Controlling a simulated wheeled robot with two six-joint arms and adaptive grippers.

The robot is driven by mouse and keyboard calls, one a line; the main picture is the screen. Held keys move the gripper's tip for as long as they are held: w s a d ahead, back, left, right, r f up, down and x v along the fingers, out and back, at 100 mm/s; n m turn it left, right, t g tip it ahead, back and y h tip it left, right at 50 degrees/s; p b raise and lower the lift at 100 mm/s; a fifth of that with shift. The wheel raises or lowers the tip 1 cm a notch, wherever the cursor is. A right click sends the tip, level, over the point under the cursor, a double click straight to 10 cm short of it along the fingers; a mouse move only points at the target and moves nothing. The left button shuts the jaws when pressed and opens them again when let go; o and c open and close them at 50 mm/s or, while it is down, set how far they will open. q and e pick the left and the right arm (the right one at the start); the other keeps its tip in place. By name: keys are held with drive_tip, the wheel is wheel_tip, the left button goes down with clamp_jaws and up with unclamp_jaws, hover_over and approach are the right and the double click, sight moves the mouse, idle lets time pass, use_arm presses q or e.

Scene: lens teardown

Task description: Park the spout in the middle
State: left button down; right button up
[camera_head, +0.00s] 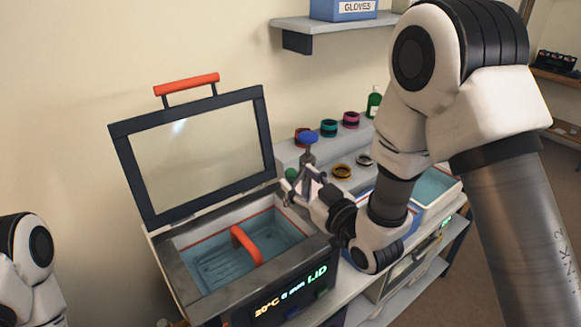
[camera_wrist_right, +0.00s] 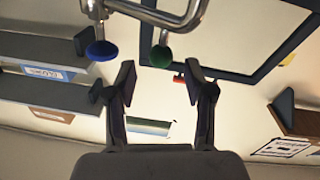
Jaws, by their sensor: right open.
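The metal spout (camera_wrist_right: 150,14) shows as a bent, shiny tube across the top of the right wrist view, with a blue knob (camera_wrist_right: 102,50) and a green knob (camera_wrist_right: 160,56) by it. In the head view the blue knob (camera_head: 308,137) stands on a grey post and the green knob (camera_head: 291,174) is lower left; the spout is mostly hidden there by my gripper. My right gripper (camera_head: 298,186) is beside the tap, behind the bath's right corner. My left gripper is out of view.
A bath (camera_head: 185,291) with its lid (camera_head: 190,147) raised and an orange handle (camera_head: 246,245) inside stands left. A white basin (camera_head: 437,190) is at right. Several coloured rings, including a gold one (camera_head: 342,171), and a green bottle (camera_head: 374,102) stand behind. A shelf (camera_head: 333,25) hangs above.

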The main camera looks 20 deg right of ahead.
sight(294, 176)
drive_tip(key=x, duration=0.4)
drive_tip(key=shift+w+a+f+p, duration=0.1)
drive_tip(key=shift+w+f+p, duration=0.15)
drive_tip(key=shift+p, duration=0.1)
drive_tip(key=shift+s, duration=0.15)
drive_tip(key=shift+s+r, duration=0.15)
drive_tip(key=shift+c, duration=1.4)
clamp_jaws()
